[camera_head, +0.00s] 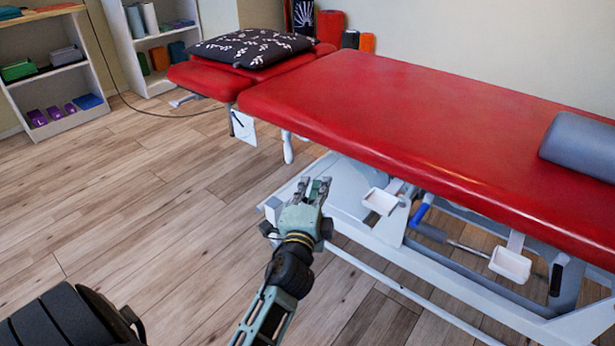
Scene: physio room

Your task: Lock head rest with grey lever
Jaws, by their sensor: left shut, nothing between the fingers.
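The red head rest (205,80) is at the left end of the red treatment table (400,115), with a black patterned pillow (250,47) on it. A white plate with a dark mark (243,127) hangs below the joint between them. A pale grey-white lever (288,148) hangs down beside it; I cannot tell for sure that it is the grey lever. My left gripper (314,186) is shut and empty, in front of the table's white frame. It is below and to the right of the lever, apart from it. My right gripper is out of view.
The white base frame (440,275) has pale pedals (510,264) and a blue-ended bar (420,213). A grey bolster (580,145) lies on the table's right. Shelves (55,70) stand at the back left. The wooden floor left of the table is largely clear.

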